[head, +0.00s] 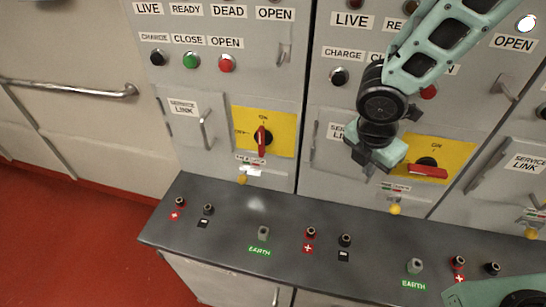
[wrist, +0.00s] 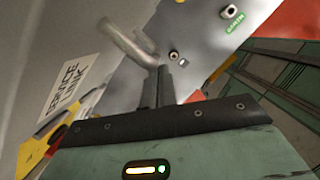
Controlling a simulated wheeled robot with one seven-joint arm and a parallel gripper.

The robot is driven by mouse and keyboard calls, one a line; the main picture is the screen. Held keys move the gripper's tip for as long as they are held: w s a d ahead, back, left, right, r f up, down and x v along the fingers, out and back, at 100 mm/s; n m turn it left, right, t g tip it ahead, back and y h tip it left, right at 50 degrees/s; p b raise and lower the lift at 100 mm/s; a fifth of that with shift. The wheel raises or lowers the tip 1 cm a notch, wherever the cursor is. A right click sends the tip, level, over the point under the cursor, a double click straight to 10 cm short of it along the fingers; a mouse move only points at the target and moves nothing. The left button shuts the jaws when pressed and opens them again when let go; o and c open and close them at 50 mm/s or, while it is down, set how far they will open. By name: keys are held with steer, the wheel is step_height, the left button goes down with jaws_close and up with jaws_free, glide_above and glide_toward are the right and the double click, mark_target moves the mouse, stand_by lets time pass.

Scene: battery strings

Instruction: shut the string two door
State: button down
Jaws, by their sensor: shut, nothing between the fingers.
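The string two door, a grey panel with a SERVICE LINK label, is in the middle cabinet (head: 328,151) in the head view. My arm and gripper cover part of it, so I cannot tell whether it is fully flush. My gripper (head: 371,172) is in front of it, pointing down, left of the middle red switch. In the wrist view the grey door face (wrist: 45,45) with its label fills the left. A bent metal handle (wrist: 130,43) reaches close to my shut, empty fingers (wrist: 160,75); I cannot tell whether they touch.
Red rotary switches on yellow plates (head: 263,139) sit beside the doors. Below is a dark ledge (head: 215,235) with several terminals and EARTH posts. Cabinets with door handles stand on both sides. Red floor (head: 60,245) is open at lower left.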

steer(key=shift+w+d, duration=0.55)
stand_by(0.4)
